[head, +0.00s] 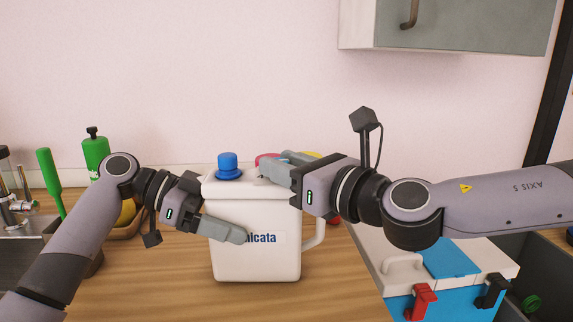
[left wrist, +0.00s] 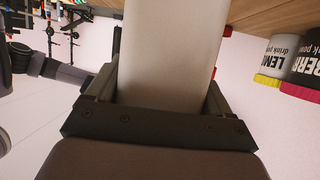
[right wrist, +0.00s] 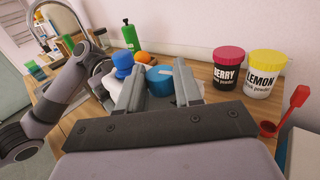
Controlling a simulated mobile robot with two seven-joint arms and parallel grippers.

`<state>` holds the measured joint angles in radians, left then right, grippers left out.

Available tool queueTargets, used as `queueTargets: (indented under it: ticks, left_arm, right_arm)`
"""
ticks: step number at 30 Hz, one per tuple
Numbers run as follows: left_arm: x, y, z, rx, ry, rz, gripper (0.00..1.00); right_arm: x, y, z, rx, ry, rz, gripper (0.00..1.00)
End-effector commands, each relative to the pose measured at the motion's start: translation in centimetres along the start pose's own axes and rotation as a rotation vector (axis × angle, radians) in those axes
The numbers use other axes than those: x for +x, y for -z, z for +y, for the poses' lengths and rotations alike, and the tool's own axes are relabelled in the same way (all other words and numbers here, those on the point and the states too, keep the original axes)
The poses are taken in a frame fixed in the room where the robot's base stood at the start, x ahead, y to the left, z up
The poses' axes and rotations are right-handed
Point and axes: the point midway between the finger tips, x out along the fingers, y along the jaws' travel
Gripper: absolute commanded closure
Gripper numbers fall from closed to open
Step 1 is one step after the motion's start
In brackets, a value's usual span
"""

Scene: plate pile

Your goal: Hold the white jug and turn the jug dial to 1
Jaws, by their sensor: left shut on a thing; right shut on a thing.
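The white jug (head: 255,262) stands upright on the wooden counter. A blue cap (head: 228,163) is on its top left, and its handle (head: 318,236) is at the right. My left gripper (head: 228,222) is shut on the jug body, one finger across the front and partly over the label. The left wrist view shows the jug (left wrist: 168,55) between both fingers. My right gripper (head: 272,163) is over the jug's top, shut on the blue jug dial (right wrist: 159,80), seen between its fingers in the right wrist view. The dial's number marks are not readable.
A berry jar (right wrist: 227,72) with a red lid and a lemon jar (right wrist: 262,78) with a yellow lid stand behind the jug. A red scoop (right wrist: 290,108) is near them. A green bottle (head: 96,152) stands left. A blue-and-white box (head: 440,262) is at the right.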

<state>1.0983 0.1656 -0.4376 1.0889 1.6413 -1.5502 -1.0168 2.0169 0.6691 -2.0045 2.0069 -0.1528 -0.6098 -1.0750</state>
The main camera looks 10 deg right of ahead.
Motion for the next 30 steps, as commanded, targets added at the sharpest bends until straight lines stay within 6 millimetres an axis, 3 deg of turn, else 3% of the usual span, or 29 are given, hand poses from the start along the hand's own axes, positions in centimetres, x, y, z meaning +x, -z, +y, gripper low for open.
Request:
queueTargets:
  ticks: [18,30]
  left_arm:
    - [0.11,0.06,0.07,0.003,-0.003,-0.001,0.70]
    - [0.12,0.06,0.09,0.004,-0.004,-0.002,0.70]
  right_arm:
    - [0.24,-0.04,0.91,-0.006,0.450,0.001,0.96]
    - [0.24,-0.11,0.91,-0.006,0.564,0.000,0.96]
